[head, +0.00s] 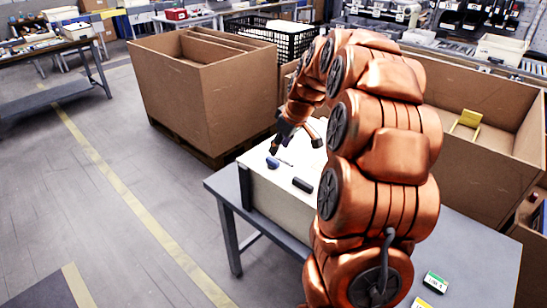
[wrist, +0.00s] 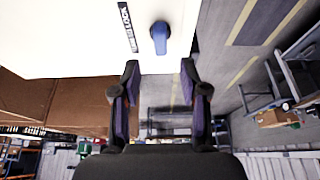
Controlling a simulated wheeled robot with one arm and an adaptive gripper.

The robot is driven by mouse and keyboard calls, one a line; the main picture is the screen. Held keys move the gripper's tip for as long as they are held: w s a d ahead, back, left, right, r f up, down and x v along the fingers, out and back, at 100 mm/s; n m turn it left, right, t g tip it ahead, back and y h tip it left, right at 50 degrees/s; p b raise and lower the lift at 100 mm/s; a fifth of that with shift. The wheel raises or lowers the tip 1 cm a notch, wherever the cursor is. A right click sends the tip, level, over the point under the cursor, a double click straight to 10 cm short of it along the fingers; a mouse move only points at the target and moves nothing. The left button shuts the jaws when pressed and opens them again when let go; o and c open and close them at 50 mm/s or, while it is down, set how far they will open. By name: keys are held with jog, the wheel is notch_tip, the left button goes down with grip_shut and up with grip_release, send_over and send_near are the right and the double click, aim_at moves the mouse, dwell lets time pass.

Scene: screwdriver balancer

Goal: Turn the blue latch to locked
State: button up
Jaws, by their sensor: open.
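The blue latch (wrist: 159,38) sits on a white panel (wrist: 60,40) in the wrist view, just beyond and between my fingertips. It also shows in the head view (head: 272,163) near the left edge of the white box top. My gripper (wrist: 159,68) is open and empty, with one finger on either side of the latch's line. The fingers appear apart from the latch. In the head view my gripper (head: 297,144) is over the box top. A dark label (wrist: 128,25) beside the latch shows letters reading "LOCK", its other words too small to tell.
A black bar-shaped part (head: 303,185) lies on the box top to the right of the latch. The box stands on a grey table (head: 465,245). Large cardboard bins (head: 205,90) stand behind it.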

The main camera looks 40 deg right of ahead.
aim_at(273, 159)
jog(key=shift+p+x, duration=1.1)
jog(key=shift+x, duration=2.4)
grip_shut()
